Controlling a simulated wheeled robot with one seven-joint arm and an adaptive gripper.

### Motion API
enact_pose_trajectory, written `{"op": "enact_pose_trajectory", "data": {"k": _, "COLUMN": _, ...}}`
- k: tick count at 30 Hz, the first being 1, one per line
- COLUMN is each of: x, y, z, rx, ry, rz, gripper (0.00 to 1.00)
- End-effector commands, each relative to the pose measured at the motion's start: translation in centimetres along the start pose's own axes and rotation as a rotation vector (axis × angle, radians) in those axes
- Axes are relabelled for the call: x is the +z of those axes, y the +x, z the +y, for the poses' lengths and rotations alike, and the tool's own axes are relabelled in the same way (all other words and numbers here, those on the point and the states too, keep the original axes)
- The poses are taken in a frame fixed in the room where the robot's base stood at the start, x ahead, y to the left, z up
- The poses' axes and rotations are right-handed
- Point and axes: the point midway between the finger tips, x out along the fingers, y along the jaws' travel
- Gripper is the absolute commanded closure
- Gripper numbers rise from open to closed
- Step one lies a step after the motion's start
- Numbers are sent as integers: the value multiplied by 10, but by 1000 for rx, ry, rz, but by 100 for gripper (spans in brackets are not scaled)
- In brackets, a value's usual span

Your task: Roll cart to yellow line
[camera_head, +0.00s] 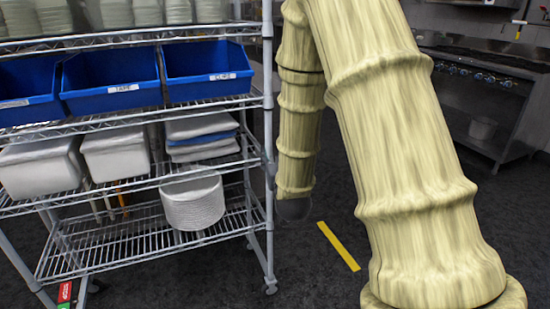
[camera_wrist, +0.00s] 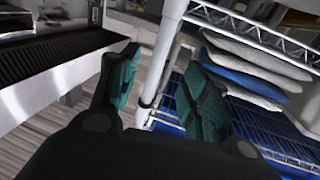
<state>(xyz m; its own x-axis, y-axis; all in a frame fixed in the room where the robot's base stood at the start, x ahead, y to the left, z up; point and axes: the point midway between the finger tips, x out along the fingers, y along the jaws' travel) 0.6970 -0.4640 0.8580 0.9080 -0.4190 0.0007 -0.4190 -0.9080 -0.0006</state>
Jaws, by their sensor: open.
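The cart (camera_head: 268,120) is a metal wire-shelf rack on casters, filling the left of the head view. The yellow line (camera_head: 338,246) is a short strip on the dark floor, to the right of the cart's near right caster. In the wrist view my gripper (camera_wrist: 160,75) is open, with its two green-padded fingers apart. An upright cart post (camera_wrist: 166,48) shows between and beyond the fingers; I cannot tell whether either finger touches it. In the head view my arm covers the middle and right, and the gripper cannot be made out clearly.
A stove (camera_head: 490,90) stands at the back right. Floor around the yellow line looks clear.

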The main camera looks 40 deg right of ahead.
Motion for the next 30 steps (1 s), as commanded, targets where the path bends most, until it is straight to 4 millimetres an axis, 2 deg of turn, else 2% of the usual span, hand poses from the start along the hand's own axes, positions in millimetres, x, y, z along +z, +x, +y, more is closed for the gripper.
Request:
{"op": "enact_pose_trajectory", "data": {"k": 5, "x": 0, "y": 12, "z": 0, "rx": 0, "ry": 0, "rz": 2, "gripper": 53}}
{"op": "enact_pose_trajectory", "data": {"k": 21, "x": 1, "y": 88, "z": 0, "rx": -1, "ry": -1, "rz": 1, "gripper": 53}}
{"op": "enact_pose_trajectory", "data": {"k": 30, "x": 1, "y": 106, "z": 0, "rx": -1, "ry": 0, "rz": 0, "gripper": 53}}
